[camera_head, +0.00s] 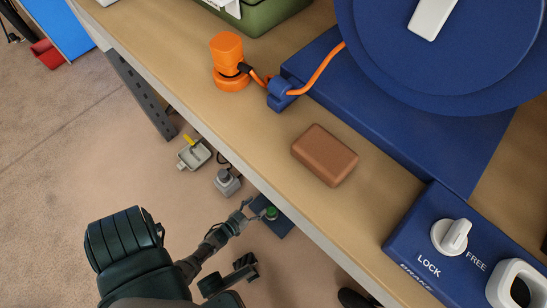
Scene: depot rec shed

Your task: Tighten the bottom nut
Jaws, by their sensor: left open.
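A small green round piece (271,212) sits on a dark blue plate (284,228) below the table edge, partly hidden by the table. It may be the bottom nut, but it is too small to tell. No other nut shows clearly. My left gripper (251,211) reaches in from the lower left, under the table edge. Its fingers are open and point toward the green piece, just left of it. Whether they touch it cannot be told.
The wooden table (240,135) holds a brown block (325,155), an orange plug (229,62) with a cable, a blue reel (440,50) and a blue LOCK/FREE panel (415,245). Lower down are a grey box (227,182) and a pale box (194,154).

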